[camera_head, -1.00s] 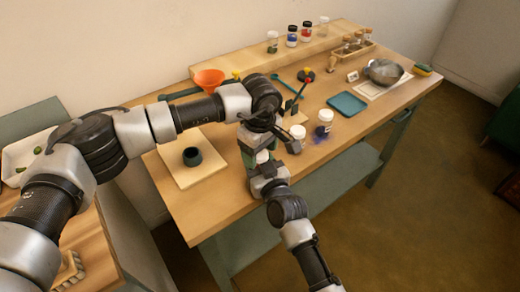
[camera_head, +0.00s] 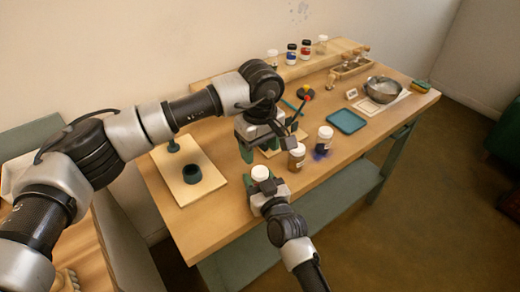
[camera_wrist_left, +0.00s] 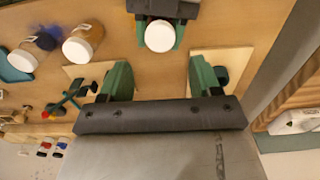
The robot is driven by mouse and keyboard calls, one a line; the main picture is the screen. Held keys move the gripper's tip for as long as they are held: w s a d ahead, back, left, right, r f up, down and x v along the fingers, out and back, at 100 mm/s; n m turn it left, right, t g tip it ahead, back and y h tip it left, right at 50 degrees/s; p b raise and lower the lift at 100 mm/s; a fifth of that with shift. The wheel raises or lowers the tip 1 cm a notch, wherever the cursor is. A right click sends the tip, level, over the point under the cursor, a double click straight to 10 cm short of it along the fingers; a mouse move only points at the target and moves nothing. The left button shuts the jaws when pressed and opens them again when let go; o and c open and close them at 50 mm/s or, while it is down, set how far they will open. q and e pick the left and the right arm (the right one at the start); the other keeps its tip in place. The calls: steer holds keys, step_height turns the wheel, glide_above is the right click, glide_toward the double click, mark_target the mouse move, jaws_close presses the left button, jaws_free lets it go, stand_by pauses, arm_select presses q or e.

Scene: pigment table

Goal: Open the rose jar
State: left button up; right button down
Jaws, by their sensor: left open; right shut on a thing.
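A jar with a white lid (camera_head: 260,173) stands upright between the fingers of my right gripper (camera_head: 262,187), which is shut on it near the table's front edge. The white top also shows in the left wrist view (camera_wrist_left: 159,36). The jar's body is mostly hidden by the fingers, so I cannot see its pigment colour. My left gripper (camera_head: 262,150) is open and empty, above and a little behind the jar, apart from it. Its two green fingers (camera_wrist_left: 160,80) are spread wide in the left wrist view.
An ochre jar (camera_head: 296,157) and a blue jar (camera_head: 323,139) stand right of the held jar, with blue powder spilled nearby. A board with a dark cup (camera_head: 192,174) lies left. A teal tray (camera_head: 346,121) and a metal bowl (camera_head: 383,89) stand farther right.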

mark_target(260, 171)
arm_select(q)
step_height(260, 171, down, 7)
stand_by(0.3)
steer(key=c, duration=0.9)
steer(key=shift+n, duration=1.7)
steer(key=shift+c, duration=0.2)
steer(key=o, duration=1)
